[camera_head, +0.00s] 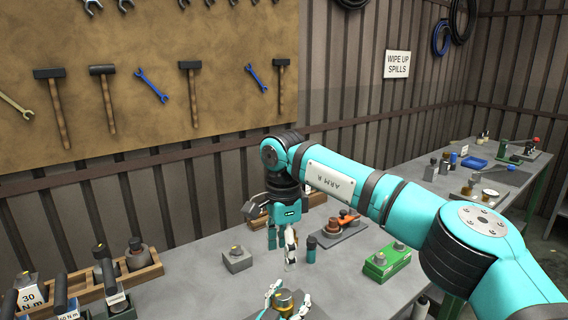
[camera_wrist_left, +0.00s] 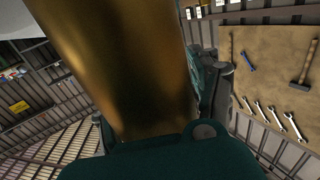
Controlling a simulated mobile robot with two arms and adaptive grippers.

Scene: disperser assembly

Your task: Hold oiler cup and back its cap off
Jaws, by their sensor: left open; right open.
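A brass oiler cup (camera_head: 284,301) stands at the bottom edge of the head view, between the fingers of my left gripper (camera_head: 287,304). In the left wrist view a large brass cylinder (camera_wrist_left: 125,65) fills the middle, very close to the camera, with a finger on each side. The left gripper is open around it; I cannot tell whether a finger touches it. I cannot make out the cap apart from the cup. My right gripper (camera_head: 281,250) points down above the bench, behind the cup, open and empty.
An orange-and-brown fixture (camera_head: 343,221) lies behind. A wooden rack (camera_head: 143,271) with tools occupies the left.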

